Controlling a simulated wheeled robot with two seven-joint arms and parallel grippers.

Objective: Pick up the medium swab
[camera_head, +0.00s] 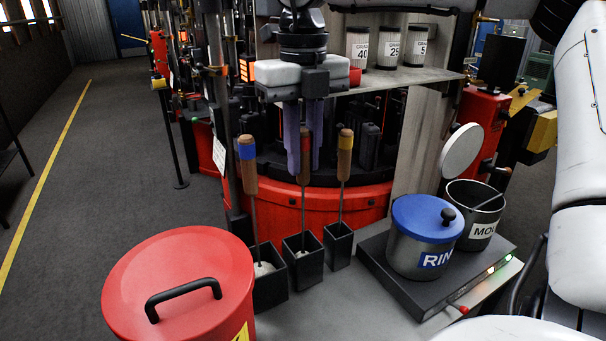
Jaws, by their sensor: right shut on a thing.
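Three swabs with wooden handles stand in black square holders. The middle swab (304,207) has a red band on its handle and sits between the left and right ones in size order, so it appears to be the medium one. My right gripper (305,168) points down with purple fingers, shut around this handle. The swab is upright, its lower end still inside the middle holder (302,267). The blue-banded swab (249,178) stands left in its holder (270,287). The yellow-banded swab (344,160) stands right in its holder (338,248). My left gripper is out of view.
A red lidded drum (190,270) stands at front left. A blue-lidded pot (425,217) and an open dark pot (478,213) stand on a black plate to the right. A shelf (400,75) with labelled jars and red machinery lie behind.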

